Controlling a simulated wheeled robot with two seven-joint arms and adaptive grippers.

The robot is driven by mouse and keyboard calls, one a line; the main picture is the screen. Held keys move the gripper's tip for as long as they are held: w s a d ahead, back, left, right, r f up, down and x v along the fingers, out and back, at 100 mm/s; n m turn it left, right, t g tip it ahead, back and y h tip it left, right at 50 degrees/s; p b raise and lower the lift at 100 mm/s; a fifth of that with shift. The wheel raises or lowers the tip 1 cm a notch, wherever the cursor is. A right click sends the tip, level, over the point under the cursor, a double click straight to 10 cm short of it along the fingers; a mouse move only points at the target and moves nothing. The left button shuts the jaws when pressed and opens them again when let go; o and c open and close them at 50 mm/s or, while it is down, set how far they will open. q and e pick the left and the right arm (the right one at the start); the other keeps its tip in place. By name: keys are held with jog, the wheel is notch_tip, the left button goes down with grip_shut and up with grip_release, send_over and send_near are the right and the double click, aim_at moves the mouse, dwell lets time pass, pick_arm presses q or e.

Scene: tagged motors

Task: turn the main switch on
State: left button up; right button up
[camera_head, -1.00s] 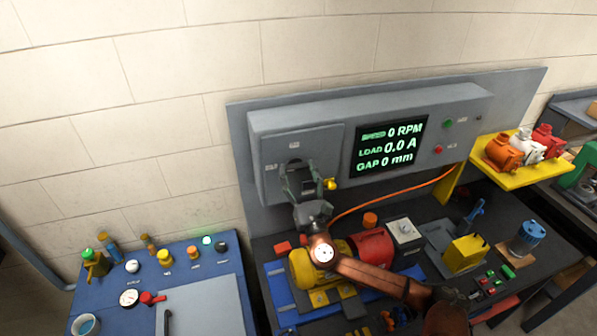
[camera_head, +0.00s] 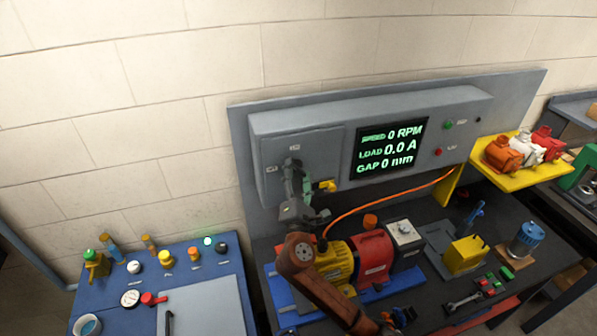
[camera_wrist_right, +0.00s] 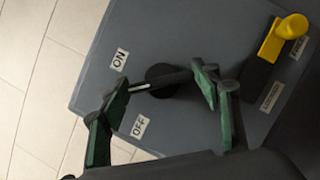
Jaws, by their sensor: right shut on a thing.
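The main switch is a dark round knob with a grey lever (camera_wrist_right: 160,84) on a grey cabinet door. In the right wrist view the ON label (camera_wrist_right: 120,59) and the OFF label (camera_wrist_right: 140,126) sit beside the lever's left end, which points between them. My right gripper (camera_head: 292,170) is at the door; its green fingertips also show in the wrist view (camera_wrist_right: 161,90), shut on the lever, one at each end. In the head view my gripper hides the switch. My left gripper is not in view.
A yellow handle (camera_wrist_right: 283,38) sticks out right of the switch; it also shows in the head view (camera_head: 327,186). The display (camera_head: 390,144) reads 0 RPM. Below are a yellow motor (camera_head: 334,262), a red housing (camera_head: 372,256) and an orange cable (camera_head: 390,200).

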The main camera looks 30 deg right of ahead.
jog(key=m+g+p, duration=0.1)
jog(key=m+p, duration=0.1)
jog(key=m, duration=0.2)
jog(key=shift+r+g, duration=0.15)
jog(key=shift+g, duration=0.25)
jog(key=shift+m+g+p, duration=0.7)
jog(key=shift+m+p, duration=0.55)
jog(key=shift+m, duration=0.95)
jog(key=o, duration=1.2)
jog(key=shift+c, duration=0.2)
jog(key=v, duration=0.7)
jog(key=shift+s+a, duration=0.15)
jog(key=shift+s, duration=0.05)
